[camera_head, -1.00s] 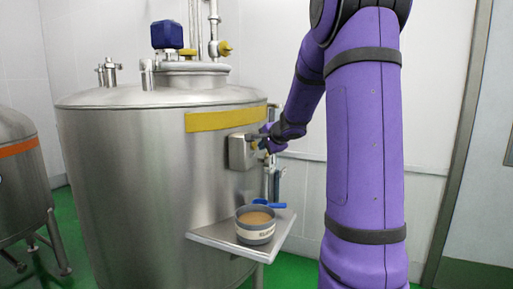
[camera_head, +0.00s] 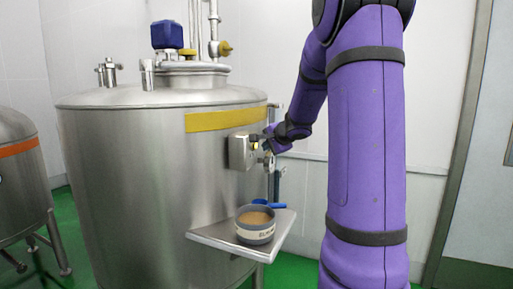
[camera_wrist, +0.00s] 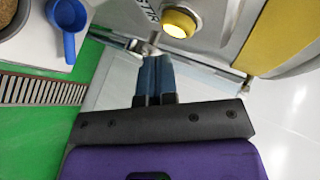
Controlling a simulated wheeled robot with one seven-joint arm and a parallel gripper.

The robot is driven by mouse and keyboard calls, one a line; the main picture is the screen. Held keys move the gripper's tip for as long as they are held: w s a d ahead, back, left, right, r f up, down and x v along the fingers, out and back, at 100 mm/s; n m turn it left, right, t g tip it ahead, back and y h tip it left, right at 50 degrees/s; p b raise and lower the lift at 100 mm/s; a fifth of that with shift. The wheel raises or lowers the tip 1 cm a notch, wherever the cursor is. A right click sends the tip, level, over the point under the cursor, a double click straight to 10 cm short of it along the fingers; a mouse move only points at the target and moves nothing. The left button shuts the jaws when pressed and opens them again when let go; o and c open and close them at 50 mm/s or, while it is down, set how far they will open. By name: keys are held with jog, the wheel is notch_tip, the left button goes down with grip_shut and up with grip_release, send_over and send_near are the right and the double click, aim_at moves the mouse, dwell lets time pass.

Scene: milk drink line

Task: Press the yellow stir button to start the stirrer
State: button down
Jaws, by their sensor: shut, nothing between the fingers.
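The yellow stir button (camera_head: 255,143) sits on a small metal control box (camera_head: 238,153) on the tank's side. In the wrist view the round button (camera_wrist: 179,22) has a bright, pale centre and looks lit. Part of a printed label shows beside it. My gripper (camera_wrist: 155,62) has its blue fingers together with nothing between them. In the wrist view the fingertips lie below and left of the button, with the button face uncovered. In the head view my gripper (camera_head: 266,145) is just right of the box, and its fingertips are hard to make out.
The large steel tank (camera_head: 140,170) carries a yellow band (camera_head: 220,120). Another tank (camera_head: 20,165) stands left.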

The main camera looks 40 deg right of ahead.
jog(key=s+d, duration=0.2)
jog(key=s, duration=0.3)
jog(key=shift+s+d, duration=0.15)
jog(key=shift+s, duration=0.15)
dwell(0.4)
dwell(0.4)
jog(key=s+a+r+n+g+y, duration=0.1)
jog(key=s+a+r+n+y, duration=0.3)
jog(key=a, duration=0.9)
jog(key=a+n+g+y, duration=0.15)
jog(key=a+n, duration=0.35)
jog(key=a, duration=0.7)
jog(key=s+a+f+n+g+h, duration=0.1)
jog(key=s+a+n, duration=0.4)
jog(key=s, duration=0.4)
jog(key=s+a+f+n+g+h, duration=0.1)
jog(key=s+a+n, duration=0.3)
jog(key=s, duration=0.5)
jog(key=a+g+h, duration=0.1)
jog(key=a, duration=0.1)
jog(key=shift+a+n, duration=0.4)
jog(key=shift+s+g, duration=0.1)
jog(key=shift+g, duration=0.15)
